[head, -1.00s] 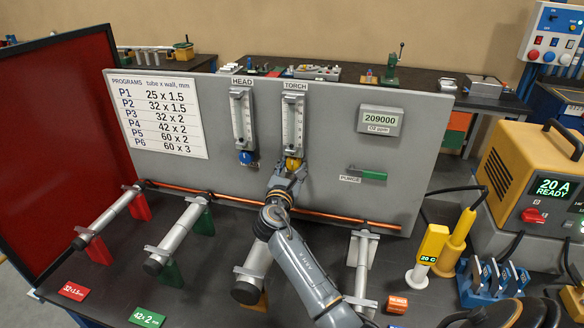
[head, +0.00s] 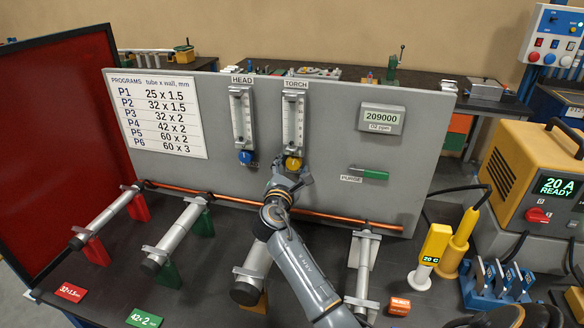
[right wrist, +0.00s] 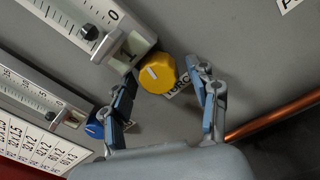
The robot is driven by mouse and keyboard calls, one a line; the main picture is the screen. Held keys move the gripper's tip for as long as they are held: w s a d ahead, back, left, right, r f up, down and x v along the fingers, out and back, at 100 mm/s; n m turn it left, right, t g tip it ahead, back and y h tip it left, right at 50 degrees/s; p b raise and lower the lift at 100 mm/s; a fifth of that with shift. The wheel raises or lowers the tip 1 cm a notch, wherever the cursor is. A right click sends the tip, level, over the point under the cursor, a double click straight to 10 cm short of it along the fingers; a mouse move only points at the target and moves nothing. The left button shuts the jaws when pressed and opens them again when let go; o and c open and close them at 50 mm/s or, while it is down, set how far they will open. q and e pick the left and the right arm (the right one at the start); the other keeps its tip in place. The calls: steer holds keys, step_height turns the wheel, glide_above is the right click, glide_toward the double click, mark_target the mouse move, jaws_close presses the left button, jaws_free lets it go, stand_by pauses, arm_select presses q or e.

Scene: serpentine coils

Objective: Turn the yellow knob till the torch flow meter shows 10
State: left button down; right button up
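The yellow knob (head: 293,163) sits at the bottom of the torch flow meter (head: 293,122) on the grey panel. In the right wrist view, the knob (right wrist: 158,74) shows a white mark on its face. A dark float (right wrist: 89,32) shows in the torch meter's tube, but I cannot read its value. My right gripper (head: 290,178) is just below the knob in the head view. In the right wrist view, its fingers (right wrist: 167,88) are spread apart, with the knob between and slightly beyond the tips. Nothing is held. My left gripper is not in view.
The head flow meter (head: 242,118) with its blue knob (head: 245,157) is left of the torch meter. A green purge handle (head: 374,174) and an O2 display (head: 381,118) reading 209000 are to the right. A copper tube (head: 330,217) runs along the panel's foot.

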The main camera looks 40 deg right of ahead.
steer(key=shift+s+a, duration=0.15)
steer(key=shift+a, duration=0.05)
steer(key=v, duration=1.1)
steer(key=shift+s+a, duration=0.15)
steer(key=shift+s, duration=0.05)
